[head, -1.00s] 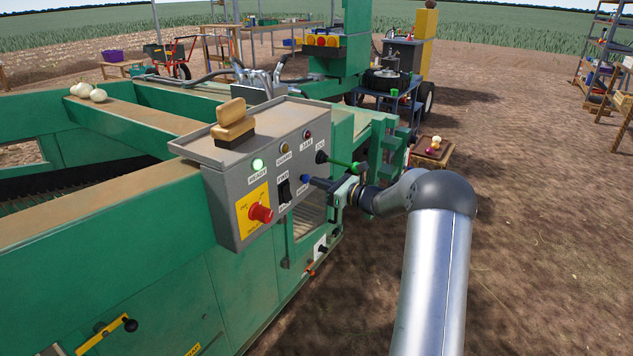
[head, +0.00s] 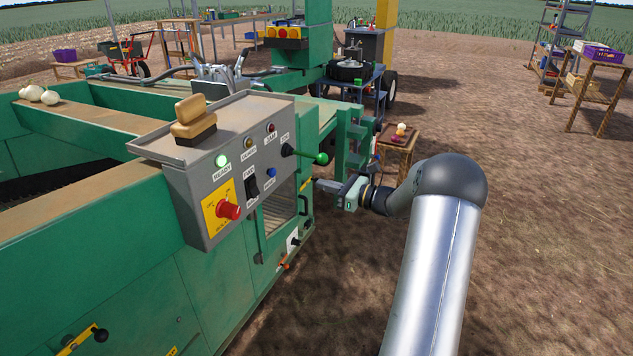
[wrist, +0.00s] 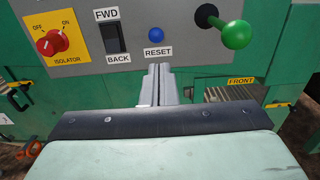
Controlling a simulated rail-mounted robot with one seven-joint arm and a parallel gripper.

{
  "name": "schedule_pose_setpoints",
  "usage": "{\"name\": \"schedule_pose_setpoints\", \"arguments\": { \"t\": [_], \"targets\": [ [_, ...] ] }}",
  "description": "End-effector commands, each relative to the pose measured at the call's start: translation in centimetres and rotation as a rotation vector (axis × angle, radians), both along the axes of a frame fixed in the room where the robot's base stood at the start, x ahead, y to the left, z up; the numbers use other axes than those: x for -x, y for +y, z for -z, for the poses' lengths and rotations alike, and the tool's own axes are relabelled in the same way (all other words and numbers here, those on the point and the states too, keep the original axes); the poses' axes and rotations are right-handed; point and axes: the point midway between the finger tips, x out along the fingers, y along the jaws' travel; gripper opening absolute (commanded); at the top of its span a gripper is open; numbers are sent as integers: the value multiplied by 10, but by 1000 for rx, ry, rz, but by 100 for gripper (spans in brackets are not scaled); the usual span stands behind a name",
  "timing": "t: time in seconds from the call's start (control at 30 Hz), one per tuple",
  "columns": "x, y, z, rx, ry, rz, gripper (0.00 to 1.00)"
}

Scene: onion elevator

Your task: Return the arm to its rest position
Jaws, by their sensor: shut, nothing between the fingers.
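My gripper (head: 312,183) is to the right of the grey control panel (head: 233,160), beside the front of the green machine. In the wrist view the fingers (wrist: 158,84) are closed together and empty, pointing at the panel just below the blue RESET button (wrist: 156,35). In the head view the button (head: 271,171) is uncovered and a gap shows between it and the fingers. My silver arm (head: 430,260) reaches in from the lower right.
A green-knobbed lever (head: 321,158) stands out from the panel close above my gripper. A red isolator knob (head: 228,210) and a brush (head: 194,120) are on the panel box. Bare soil (head: 540,240) at the right is open.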

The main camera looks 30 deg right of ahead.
Motion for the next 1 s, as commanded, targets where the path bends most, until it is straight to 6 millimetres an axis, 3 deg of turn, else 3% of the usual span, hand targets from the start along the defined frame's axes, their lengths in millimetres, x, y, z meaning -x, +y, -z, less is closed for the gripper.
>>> {"name": "schedule_pose_setpoints", "arguments": {
  "t": [0.2,0.3,0.37,0.47,0.53,0.67,0.7,0.8,0.9,1.0],
  "targets": [
    [0,1,0,1,0,-1,0],
    [0,15,-6,35,8,-33,0],
    [2,37,-12,87,19,-82,0],
    [14,95,-26,238,42,-222,0],
    [32,144,-36,385,54,-356,0],
    [89,227,-51,700,37,-645,0],
    [112,248,-56,803,19,-743,0],
    [176,288,-67,1078,-57,-1006,0],
    [240,306,-77,1342,-175,-1266,0],
    [292,307,-85,1566,-316,-1498,0]
  ]
}}
